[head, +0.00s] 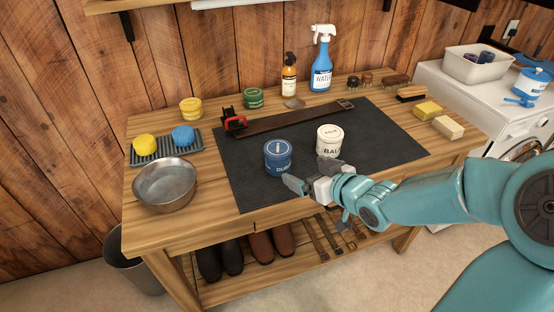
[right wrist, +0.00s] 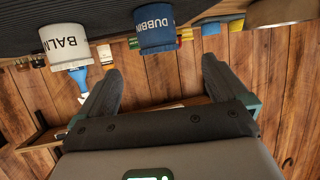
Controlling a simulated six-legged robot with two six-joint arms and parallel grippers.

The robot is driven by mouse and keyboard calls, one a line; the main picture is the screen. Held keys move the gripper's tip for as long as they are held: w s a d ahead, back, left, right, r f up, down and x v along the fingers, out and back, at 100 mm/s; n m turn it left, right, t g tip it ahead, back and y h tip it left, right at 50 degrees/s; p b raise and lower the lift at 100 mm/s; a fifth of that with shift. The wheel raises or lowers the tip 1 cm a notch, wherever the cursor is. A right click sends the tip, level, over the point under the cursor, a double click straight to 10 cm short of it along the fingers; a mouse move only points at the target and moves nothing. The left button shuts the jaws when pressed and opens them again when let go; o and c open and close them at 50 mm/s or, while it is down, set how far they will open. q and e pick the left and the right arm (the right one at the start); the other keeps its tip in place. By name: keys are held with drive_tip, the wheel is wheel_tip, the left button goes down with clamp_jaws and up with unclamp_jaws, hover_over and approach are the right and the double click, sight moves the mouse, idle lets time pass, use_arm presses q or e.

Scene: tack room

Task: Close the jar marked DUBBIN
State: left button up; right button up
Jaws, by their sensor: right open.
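The blue jar marked DUBBIN (head: 278,157) stands upright on the dark mat (head: 330,162). A blue lid (head: 278,147) with a pale line on it sits on top; I cannot tell whether it is tight. In the right wrist view, which is upside down, the jar (right wrist: 156,27) shows beyond the fingertips. My right gripper (head: 309,176) is open and empty, in front of the jar and to its right, apart from it. It also shows in the right wrist view (right wrist: 161,68). My left gripper is not in view.
A white BALM jar (head: 329,139) stands close to the right of the blue jar, just behind my right gripper. A strap (head: 295,120) lies across the mat behind. A metal bowl (head: 165,186) stands at the left. The mat's left front is clear.

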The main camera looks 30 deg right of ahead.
sight(283, 160)
drive_tip(key=x, duration=0.9)
drive_tip(key=shift+w+f, duration=0.15)
drive_tip(key=shift+w, duration=0.15)
drive_tip(key=x, duration=0.3)
drive_tip(key=p+x, duration=0.1)
drive_tip(key=x, duration=0.1)
drive_tip(key=shift+w+d+f, duration=0.1)
drive_tip(key=shift+d, duration=0.2)
drive_tip(key=c, duration=1.1)
